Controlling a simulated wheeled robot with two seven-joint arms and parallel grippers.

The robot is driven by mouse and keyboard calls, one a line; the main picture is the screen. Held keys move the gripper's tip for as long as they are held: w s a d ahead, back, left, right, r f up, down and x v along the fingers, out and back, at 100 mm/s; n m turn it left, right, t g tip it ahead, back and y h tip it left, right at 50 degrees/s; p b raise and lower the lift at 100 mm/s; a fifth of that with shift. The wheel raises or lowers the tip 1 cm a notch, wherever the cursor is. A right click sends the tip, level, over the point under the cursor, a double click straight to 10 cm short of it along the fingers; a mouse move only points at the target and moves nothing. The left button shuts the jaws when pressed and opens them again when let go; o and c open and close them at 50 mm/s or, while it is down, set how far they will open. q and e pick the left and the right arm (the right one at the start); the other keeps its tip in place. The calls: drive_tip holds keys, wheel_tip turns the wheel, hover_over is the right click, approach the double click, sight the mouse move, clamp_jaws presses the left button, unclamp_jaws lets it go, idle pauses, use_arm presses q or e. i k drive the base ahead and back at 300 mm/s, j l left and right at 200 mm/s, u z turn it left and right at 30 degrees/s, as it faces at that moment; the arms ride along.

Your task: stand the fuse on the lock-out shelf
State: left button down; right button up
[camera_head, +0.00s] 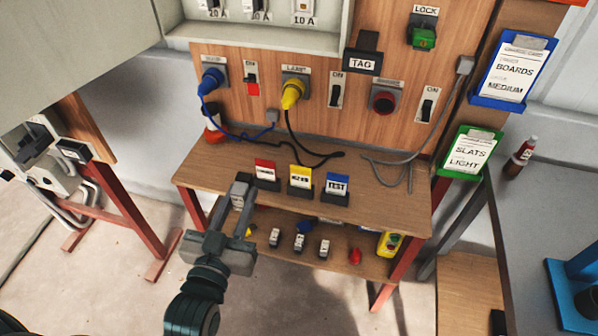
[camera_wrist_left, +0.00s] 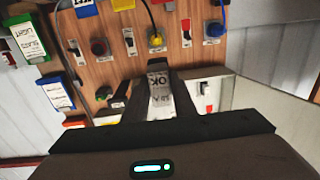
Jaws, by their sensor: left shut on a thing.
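My left gripper (camera_head: 241,192) is shut on a small pale grey fuse (camera_wrist_left: 160,94), held between its two dark fingers. In the left wrist view the fuse's label reads "OK", with more lettering below it. In the head view the gripper is in front of the left part of the wooden bench top (camera_head: 385,200), and the fuse shows only partly between the fingers. A lower shelf (camera_head: 345,268) under the bench carries several small fuse-like pieces (camera_head: 299,242). No shelf in view has a readable lock-out label. My right gripper is out of view.
Red, yellow and blue cards (camera_head: 300,180) stand on the bench top. The panel behind has a blue plug (camera_head: 211,80), a yellow plug (camera_head: 292,93), switches, a TAG block (camera_head: 363,62) and a green padlock (camera_head: 424,38). Cables trail onto the bench. An open fuse box (camera_head: 260,35) hangs above.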

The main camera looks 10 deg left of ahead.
sight(233, 174)
drive_tip(key=i+j+u, duration=0.1)
drive_tip(key=i+u, duration=0.2)
drive_tip(key=i, duration=0.2)
drive_tip(key=i+u, duration=0.25)
drive_tip(key=i, duration=0.2)
